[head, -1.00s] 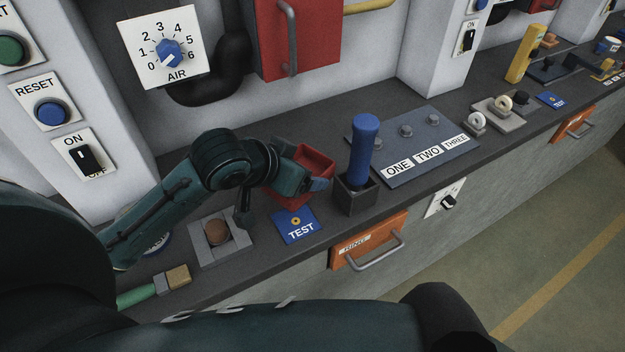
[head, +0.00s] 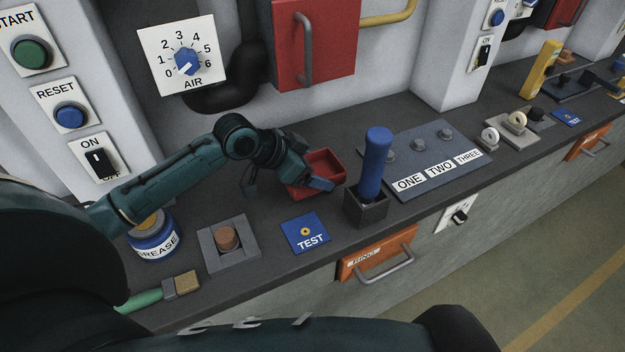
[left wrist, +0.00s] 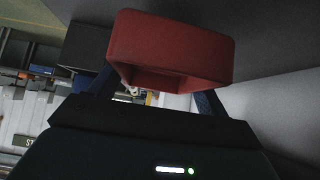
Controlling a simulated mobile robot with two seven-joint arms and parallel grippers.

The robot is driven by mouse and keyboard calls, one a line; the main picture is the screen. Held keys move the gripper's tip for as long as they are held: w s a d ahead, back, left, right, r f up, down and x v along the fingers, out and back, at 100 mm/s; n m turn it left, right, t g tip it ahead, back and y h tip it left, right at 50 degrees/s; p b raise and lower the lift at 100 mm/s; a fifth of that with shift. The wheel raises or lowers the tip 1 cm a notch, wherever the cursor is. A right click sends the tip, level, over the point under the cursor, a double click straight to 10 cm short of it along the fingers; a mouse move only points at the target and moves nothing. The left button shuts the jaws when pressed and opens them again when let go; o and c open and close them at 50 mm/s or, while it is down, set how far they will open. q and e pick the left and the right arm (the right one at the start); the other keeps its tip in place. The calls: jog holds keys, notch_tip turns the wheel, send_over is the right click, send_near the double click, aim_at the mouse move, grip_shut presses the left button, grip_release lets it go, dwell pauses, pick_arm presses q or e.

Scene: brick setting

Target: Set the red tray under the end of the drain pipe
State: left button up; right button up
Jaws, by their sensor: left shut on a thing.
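The red tray (head: 324,162) is in my left gripper (head: 312,182), left of the blue-handled lever and behind the blue TEST plate. It looks roughly level; I cannot tell whether it touches the bench. In the left wrist view the tray (left wrist: 170,45) sits between the two fingers of the gripper (left wrist: 155,95), which are shut on it. A thick black pipe (head: 250,60), likely the drain pipe, runs down the wall behind and left of the tray and bends left at its foot. Its end is not clear to see. My right gripper is not in view.
A blue-handled lever (head: 374,165) stands close right of the tray. The TEST plate (head: 305,233), a grey block with a brown knob (head: 227,239) and a GREASE tin (head: 153,238) lie nearer. A red wall box (head: 312,40) hangs above. Bench below the pipe looks clear.

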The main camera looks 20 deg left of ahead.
pick_arm(q)
jog(key=shift+f, duration=1.8)
jog(key=o, duration=0.9)
jog(key=shift+f, duration=0.2)
jog(key=o, duration=0.5)
jog(key=shift+r, duration=0.1)
